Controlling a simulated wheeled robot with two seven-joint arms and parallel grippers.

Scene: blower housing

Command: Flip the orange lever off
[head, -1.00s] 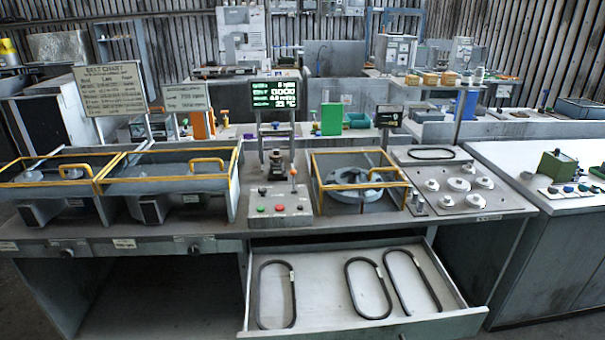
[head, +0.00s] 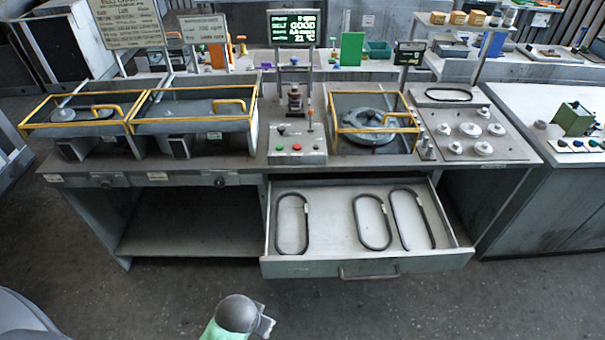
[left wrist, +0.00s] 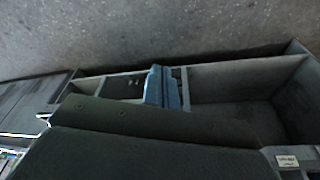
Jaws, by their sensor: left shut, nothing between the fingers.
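The orange lever (head: 310,113) stands about upright, its orange knob on a thin stem, at the back right of a grey control box (head: 312,158). The box has red, green and dark buttons on its front. Part of my left arm shows at the bottom edge of the head view, well in front of the desk and far from the lever; its fingers cannot be made out there. In the left wrist view my left gripper (left wrist: 165,86) is shut and empty, with floor and desk frame behind. The lever is not visible in that view. My right gripper is not in view.
An open drawer (head: 368,266) with several black belts juts out below the control box. Yellow-framed guards (head: 193,125) stand left of the box, and another (head: 375,130) stands right. A lit screen (head: 292,28) rises behind. The floor in front is clear.

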